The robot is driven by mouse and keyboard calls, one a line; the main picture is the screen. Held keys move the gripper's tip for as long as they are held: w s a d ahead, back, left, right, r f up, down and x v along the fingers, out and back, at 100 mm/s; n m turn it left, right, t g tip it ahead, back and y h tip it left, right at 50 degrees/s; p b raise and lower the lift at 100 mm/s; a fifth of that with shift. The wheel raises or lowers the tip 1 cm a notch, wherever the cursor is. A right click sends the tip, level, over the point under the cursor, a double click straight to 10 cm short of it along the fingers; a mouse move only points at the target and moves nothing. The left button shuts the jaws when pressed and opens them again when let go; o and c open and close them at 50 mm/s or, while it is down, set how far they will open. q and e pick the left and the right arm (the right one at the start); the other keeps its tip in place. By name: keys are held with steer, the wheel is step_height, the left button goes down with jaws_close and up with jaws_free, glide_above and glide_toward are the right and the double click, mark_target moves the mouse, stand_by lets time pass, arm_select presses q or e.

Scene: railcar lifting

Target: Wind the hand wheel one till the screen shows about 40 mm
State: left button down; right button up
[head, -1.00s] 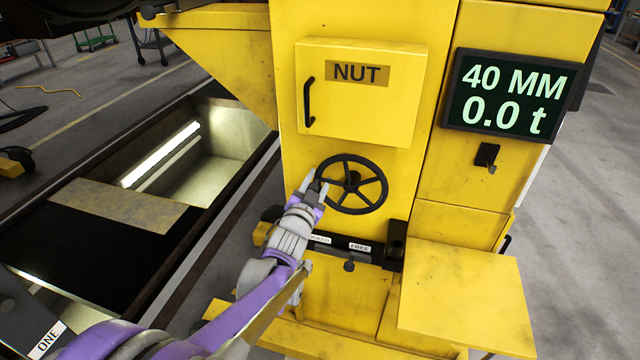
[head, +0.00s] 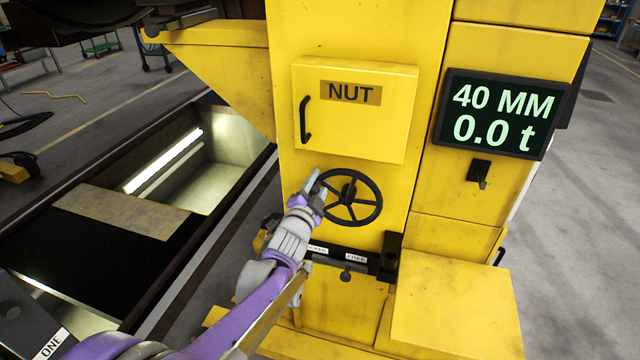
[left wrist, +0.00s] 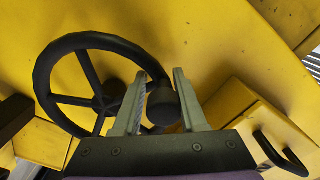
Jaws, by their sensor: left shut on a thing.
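The black hand wheel (head: 350,215) with several spokes is on the front of the yellow column. In the left wrist view the hand wheel (left wrist: 65,50) fills the left side. My left gripper (head: 316,186) is at the wheel's left rim in the head view. In the left wrist view its two fingers (left wrist: 160,95) are on either side of the wheel's dark knob (left wrist: 163,106), shut on it. The screen (head: 503,114) at upper right reads "40 MM" and "0.0 t". My right gripper is not in view.
A box marked "NUT" (head: 385,128) with a black handle is above the wheel. Below it is a dark bar with small labels, one reading "FREE" (head: 356,258). A yellow ledge (head: 455,305) juts out at lower right. An open pit (head: 90,260) is at left.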

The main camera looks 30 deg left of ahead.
arm_select(q)
steer(key=shift+a, duration=0.2)
steer(key=c, duration=0.8)
jaws_free()
steer(key=shift+o, duration=1)
steer(key=shift+s+a, duration=0.1)
steer(key=shift+a, duration=0.1)
steer(key=shift+d, duration=0.15)
steer(key=shift+s, duration=0.1)
steer(key=v, duration=1)
steer(key=shift+s, duration=0.3)
